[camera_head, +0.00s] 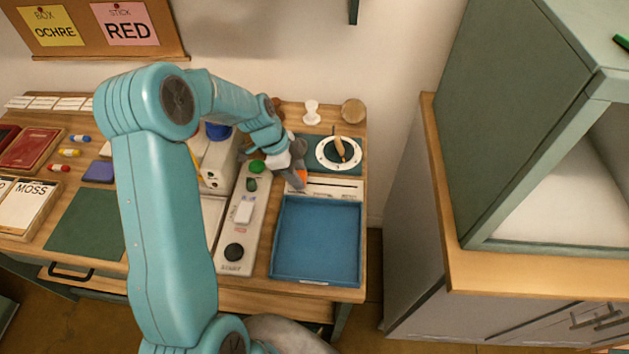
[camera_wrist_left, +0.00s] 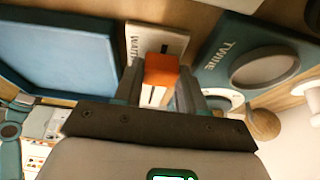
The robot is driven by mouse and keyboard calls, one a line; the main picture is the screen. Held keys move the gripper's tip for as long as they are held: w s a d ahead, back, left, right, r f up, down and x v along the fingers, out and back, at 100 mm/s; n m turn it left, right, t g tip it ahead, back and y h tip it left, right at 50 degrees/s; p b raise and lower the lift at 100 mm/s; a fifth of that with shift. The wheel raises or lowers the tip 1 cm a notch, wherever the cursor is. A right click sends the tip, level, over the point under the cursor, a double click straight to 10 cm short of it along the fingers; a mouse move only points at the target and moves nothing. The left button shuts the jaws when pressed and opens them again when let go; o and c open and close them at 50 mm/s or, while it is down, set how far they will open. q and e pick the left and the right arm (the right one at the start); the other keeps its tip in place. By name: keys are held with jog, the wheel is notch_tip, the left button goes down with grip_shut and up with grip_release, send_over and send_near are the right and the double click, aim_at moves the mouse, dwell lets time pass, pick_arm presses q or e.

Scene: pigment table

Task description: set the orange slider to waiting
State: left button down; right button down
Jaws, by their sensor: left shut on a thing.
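The orange slider (camera_head: 301,178) shows just below my left gripper (camera_head: 297,180) in the head view. In the left wrist view the orange slider (camera_wrist_left: 160,76) sits between the two fingers of my left gripper (camera_wrist_left: 157,88), which is shut on it. The pale slider plate (camera_head: 335,189) lies behind the blue tray, and in the left wrist view the plate (camera_wrist_left: 160,38) carries lettering that begins "WAITI". The slider is near that lettering; its exact place along the track is partly hidden by the gripper. My right gripper is not in view.
The blue tray (camera_head: 318,240) lies in front of the plate. A dial with a wooden pointer (camera_head: 340,149) is behind it. A control strip with a black button (camera_head: 234,252) stands to the left. A green cabinet (camera_head: 500,110) is at the right.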

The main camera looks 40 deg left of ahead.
pick_arm(q)
jog(key=shift+s+a, duration=0.15)
jog(key=shift+a, duration=0.1)
jog(key=c, duration=0.9)
grip_release()
jog(key=v, duration=1.6)
jog(key=shift+r+b, duration=0.2)
jog(key=shift+b, duration=0.1)
jog(key=shift+s, duration=0.1)
